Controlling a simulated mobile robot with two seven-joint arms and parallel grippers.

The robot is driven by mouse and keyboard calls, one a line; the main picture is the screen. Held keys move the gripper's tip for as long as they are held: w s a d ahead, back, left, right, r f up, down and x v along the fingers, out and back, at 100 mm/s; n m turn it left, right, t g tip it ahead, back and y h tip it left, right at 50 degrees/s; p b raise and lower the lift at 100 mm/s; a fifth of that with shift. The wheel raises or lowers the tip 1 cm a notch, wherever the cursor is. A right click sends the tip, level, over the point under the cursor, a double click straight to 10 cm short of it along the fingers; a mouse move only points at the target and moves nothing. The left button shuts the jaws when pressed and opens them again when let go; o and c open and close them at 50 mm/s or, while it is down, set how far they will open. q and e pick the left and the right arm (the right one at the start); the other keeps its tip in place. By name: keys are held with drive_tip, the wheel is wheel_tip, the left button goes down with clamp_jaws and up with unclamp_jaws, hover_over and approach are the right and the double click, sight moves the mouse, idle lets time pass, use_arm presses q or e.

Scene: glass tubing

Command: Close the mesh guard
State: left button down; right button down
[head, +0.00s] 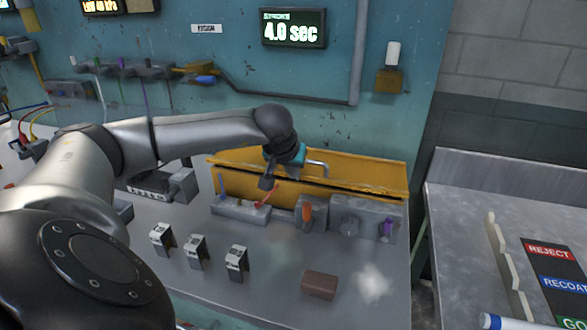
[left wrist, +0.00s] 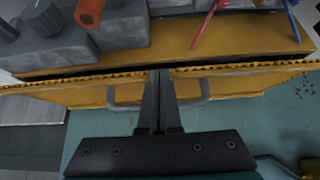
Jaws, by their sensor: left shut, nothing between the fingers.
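The mesh guard is a long yellow panel (head: 365,172) at the back of the bench, with a dark gap along its lower edge above a yellow lower strip. In the left wrist view the yellow panel (left wrist: 75,92) spans the picture with a jagged edge. Its grey bar handle (head: 318,163) also shows in the left wrist view (left wrist: 125,107). My left gripper (head: 267,182) is at the guard's left half. Its fingers (left wrist: 160,75) are shut and empty, crossing in front of the handle's middle; I cannot tell whether they touch it. My right gripper is not in view.
Grey fixtures with an orange knob (head: 307,212), a dial (head: 349,228) and a purple lever (head: 388,228) stand before the guard. Several small clamps (head: 196,251) and a brown block (head: 320,285) sit on the bench. A side table (head: 460,240) is at right.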

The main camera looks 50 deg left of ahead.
use_arm(q)
drive_tip(key=shift+s+f+b, duration=0.15)
drive_tip(key=shift+f+b, duration=0.25)
drive_tip(key=shift+f, duration=0.45)
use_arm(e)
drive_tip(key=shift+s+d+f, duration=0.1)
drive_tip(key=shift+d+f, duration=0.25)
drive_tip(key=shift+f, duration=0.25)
use_arm(q)
drive_tip(key=shift+d, duration=0.1)
